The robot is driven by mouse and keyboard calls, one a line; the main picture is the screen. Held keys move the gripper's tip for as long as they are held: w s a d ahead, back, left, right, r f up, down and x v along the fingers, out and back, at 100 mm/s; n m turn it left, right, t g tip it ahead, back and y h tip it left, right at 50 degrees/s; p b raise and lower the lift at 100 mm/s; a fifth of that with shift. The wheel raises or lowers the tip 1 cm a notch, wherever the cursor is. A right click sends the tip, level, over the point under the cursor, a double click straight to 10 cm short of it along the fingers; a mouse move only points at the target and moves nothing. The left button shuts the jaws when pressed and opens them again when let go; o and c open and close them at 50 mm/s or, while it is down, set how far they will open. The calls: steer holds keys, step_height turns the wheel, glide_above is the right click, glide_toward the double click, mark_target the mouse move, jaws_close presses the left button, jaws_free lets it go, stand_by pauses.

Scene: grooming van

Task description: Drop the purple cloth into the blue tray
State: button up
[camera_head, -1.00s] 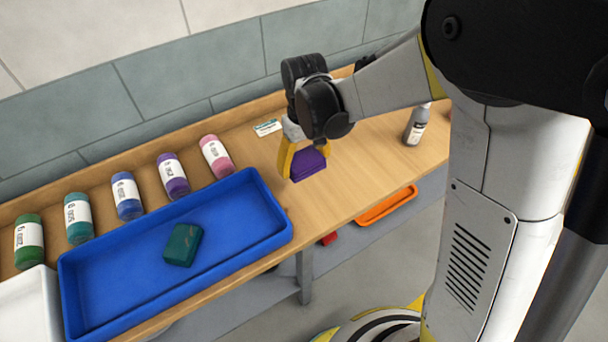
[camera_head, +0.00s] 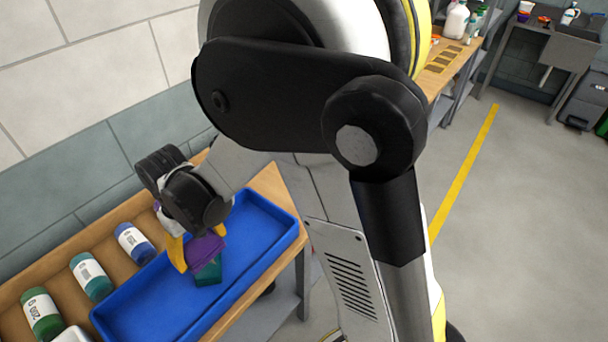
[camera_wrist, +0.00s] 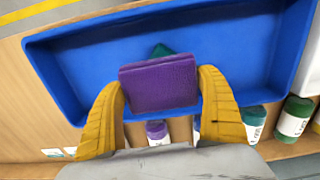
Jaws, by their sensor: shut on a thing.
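My gripper (camera_head: 186,255) is shut on the purple cloth (camera_head: 205,249), a folded block that shows between the yellow fingers in the wrist view (camera_wrist: 158,84). The blue tray (camera_head: 150,318) stands on the wooden bench, and the gripper holds the cloth over it. A dark green folded cloth (camera_head: 209,272) lies in the tray, partly hidden behind the purple cloth. In the wrist view only a corner of the green cloth (camera_wrist: 161,50) shows. How high the purple cloth is above the green one is hard to tell.
A white container (camera_head: 72,335) is at the tray's near left. The left and far right parts of the tray are clear.

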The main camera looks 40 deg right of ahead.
mark_target(211, 266)
step_height(211, 266, down, 6)
steer(key=b, duration=0.4)
steer(key=shift+d+r, duration=0.1)
steer(key=shift+d, duration=0.05)
steer(key=shift+r, duration=0.1)
steer(key=o, duration=1)
steer(key=shift+o, duration=0.2)
step_height(211, 266, up, 12)
steer(key=s+d+r+m+t+b, duration=0.1)
steer(key=s+d+m+t+b, duration=0.2)
steer(key=s+d+t, duration=0.4)
steer(key=s+d+b, duration=0.1)
steer(key=s+d, duration=0.2)
steer(key=d, duration=0.3)
steer(key=shift+s+d+r, duration=0.25)
steer(key=shift+s+r, duration=0.1)
steer(key=shift+r, duration=0.05)
